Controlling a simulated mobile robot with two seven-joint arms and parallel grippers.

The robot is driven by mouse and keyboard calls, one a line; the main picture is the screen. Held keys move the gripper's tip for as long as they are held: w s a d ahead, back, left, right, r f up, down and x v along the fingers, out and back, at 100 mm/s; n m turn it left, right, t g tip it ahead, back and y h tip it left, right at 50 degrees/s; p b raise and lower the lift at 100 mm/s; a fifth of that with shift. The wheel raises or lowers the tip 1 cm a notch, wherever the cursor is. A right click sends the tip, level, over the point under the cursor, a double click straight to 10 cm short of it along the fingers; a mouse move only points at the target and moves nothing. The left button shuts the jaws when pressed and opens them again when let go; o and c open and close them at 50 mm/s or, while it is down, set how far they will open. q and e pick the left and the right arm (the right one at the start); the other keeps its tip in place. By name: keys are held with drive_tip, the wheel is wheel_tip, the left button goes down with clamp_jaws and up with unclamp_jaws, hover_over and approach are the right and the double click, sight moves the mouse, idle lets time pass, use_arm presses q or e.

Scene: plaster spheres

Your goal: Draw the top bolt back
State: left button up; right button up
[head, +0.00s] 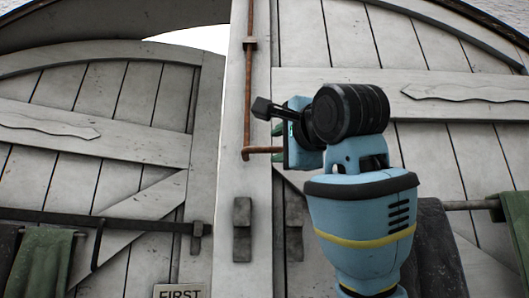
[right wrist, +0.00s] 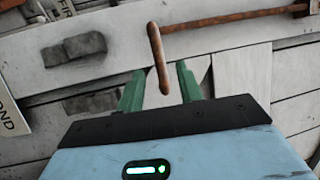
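The top bolt is a rusty rod (head: 249,80) that runs upright along the pale post between the doors. Its handle (head: 264,150) bends off to the right at the bottom end, towards my right gripper (head: 278,143). In the right wrist view the handle (right wrist: 158,55) reaches between the two green fingers of my right gripper (right wrist: 160,84). The fingers stand apart, with a gap on each side of the handle. The rod also shows in the right wrist view (right wrist: 230,18), passing through a bracket (right wrist: 300,9). My left gripper is not in view.
Dark blocks (head: 242,230) sit on the post below the handle. A dark bar (head: 100,220) crosses the left door. Cloths hang at the lower left (head: 40,262) and right (head: 517,225). A sign reading FIRST (head: 180,291) is at the bottom.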

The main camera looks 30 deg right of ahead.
sight(270, 150)
drive_tip(key=x, duration=0.7)
drive_tip(key=shift+w, duration=0.2)
clamp_jaws()
